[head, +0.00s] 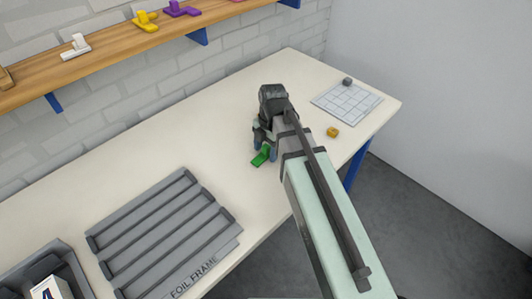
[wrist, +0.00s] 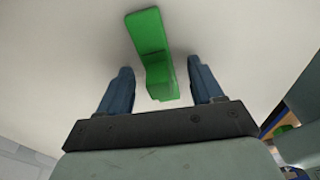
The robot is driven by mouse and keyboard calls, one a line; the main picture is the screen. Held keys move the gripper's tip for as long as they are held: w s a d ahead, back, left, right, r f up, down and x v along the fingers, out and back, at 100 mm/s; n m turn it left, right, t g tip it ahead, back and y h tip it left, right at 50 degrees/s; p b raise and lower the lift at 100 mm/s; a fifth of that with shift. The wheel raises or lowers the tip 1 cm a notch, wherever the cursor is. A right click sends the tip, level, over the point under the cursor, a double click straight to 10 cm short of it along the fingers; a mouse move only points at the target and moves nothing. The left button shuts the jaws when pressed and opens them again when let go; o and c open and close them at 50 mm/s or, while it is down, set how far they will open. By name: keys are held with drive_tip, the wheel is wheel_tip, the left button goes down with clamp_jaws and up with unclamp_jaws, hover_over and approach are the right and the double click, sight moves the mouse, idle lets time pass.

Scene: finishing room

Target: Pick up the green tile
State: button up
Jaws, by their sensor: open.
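The green tile (head: 260,158) lies on the cream workbench, just below my gripper in the head view. In the wrist view the green tile (wrist: 149,38) looks like a long flat piece with a thicker block at its near end. My gripper (head: 266,147) points down close to the bench. Its two blue fingers (wrist: 160,72) are apart in the wrist view, one on each side of the tile's near end. A gap shows on both sides, so the jaws are open and empty. My gripper hides part of the tile in the head view.
A grey ribbed rack (head: 163,238) marked FOIL FRAME and a grey bin (head: 68,262) stand at lower left. A small orange block (head: 333,132), a white grid board (head: 340,106) and a dark block (head: 347,81) are at right. A wooden shelf (head: 110,56) holds coloured pieces.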

drive_tip(key=shift+c, duration=0.4)
clamp_jaws()
drive_tip(key=shift+r, duration=0.15)
